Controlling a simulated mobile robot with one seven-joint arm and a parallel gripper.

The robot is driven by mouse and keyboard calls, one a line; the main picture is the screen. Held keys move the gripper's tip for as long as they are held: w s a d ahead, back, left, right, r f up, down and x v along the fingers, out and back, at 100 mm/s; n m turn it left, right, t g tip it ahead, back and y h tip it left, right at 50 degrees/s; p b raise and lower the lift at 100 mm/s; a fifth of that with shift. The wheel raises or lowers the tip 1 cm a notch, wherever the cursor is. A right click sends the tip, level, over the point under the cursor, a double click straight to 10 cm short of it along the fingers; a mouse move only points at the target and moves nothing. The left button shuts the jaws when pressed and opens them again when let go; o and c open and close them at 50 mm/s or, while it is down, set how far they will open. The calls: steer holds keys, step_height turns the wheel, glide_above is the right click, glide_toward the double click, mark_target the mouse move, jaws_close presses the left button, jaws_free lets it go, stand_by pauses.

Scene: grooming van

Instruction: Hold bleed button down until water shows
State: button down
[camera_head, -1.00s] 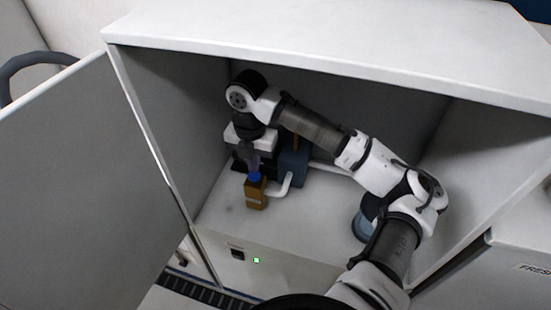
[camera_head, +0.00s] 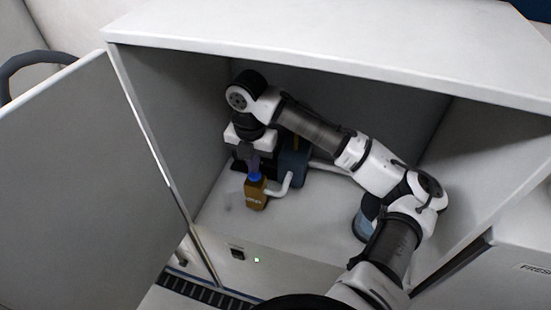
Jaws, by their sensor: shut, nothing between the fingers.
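A small amber-brown housing (camera_head: 256,196) stands inside the open cabinet, with a blue cap or button (camera_head: 256,178) on top. A pale mark shows on its front; I cannot make out any water in it. My gripper (camera_head: 255,171) points down from above and is shut and empty. Its fingertips are at the blue top and appear to touch it; how far it is pressed cannot be seen. My gripper and wrist hide part of what lies behind the housing.
A blue block, possibly a pump (camera_head: 294,165), stands right behind the housing, with a white pipe (camera_head: 279,189) between. A bluish container (camera_head: 362,222) is partly hidden by my arm. The cabinet door (camera_head: 85,190) is open at left. A switch (camera_head: 238,254) and green light (camera_head: 257,260) are on the front edge.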

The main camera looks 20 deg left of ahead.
steer(key=shift+f+b, duration=0.65)
steer(key=shift+f, duration=0.45)
steer(key=shift+r, duration=0.1)
stand_by(2.5)
step_height(320, 180, up, 7)
steer(key=p, duration=0.6)
stand_by(1.9)
